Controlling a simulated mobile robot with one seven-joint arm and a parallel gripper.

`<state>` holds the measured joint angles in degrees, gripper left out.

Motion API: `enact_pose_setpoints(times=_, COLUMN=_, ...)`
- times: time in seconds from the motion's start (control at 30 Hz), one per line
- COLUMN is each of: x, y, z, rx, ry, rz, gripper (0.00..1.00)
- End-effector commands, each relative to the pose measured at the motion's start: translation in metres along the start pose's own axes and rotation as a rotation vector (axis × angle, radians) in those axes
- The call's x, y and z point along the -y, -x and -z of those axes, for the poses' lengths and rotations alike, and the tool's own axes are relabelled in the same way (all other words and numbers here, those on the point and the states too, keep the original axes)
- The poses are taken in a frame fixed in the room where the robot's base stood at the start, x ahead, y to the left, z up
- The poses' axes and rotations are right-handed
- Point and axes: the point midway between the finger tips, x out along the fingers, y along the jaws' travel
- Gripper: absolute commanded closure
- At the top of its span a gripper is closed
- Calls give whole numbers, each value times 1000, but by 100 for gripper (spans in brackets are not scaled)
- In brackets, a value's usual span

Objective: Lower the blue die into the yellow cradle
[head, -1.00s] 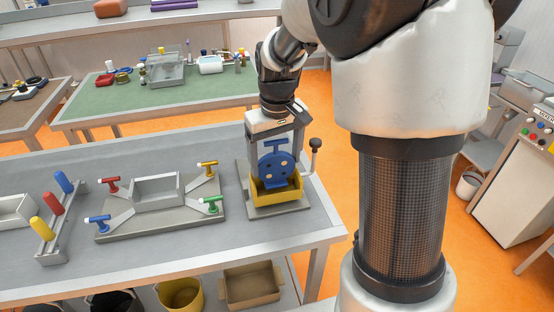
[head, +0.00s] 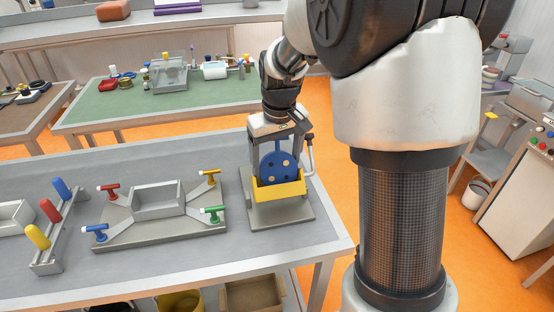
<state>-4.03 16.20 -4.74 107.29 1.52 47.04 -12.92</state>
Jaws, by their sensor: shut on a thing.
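The blue die (head: 278,166) is a round disc with several small holes in its face. It stands upright at the yellow cradle (head: 280,190), with its lower edge hidden behind the cradle's front wall. Whether it rests on the cradle's bottom is hidden. The cradle sits on a grey base plate in front of a grey upright frame. My gripper (head: 278,140) is right above the disc and shut on the die's upper part. Its fingertips and the die's handle are hard to make out against the grey frame.
A lever (head: 308,146) with a dark knob stands close to the right of my gripper. To the left is a grey fixture (head: 158,200) with red, yellow, blue and green handles. A rack (head: 47,250) with coloured grips stands farther left. The table edge is near on the right.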

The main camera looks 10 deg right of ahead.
Motion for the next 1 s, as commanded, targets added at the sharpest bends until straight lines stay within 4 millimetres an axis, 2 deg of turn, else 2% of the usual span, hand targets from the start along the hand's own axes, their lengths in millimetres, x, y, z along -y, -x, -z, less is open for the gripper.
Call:
enact_pose_setpoints(times=0.03, x=21, y=-45, z=-69, rx=177, ry=-2, rz=47, gripper=84)
enact_pose_setpoints(times=0.37, x=21, y=-42, z=-69, rx=176, ry=-2, rz=47, gripper=84)
enact_pose_setpoints(times=1.0, x=20, y=-6, z=-63, rx=177, ry=-2, rz=47, gripper=82)
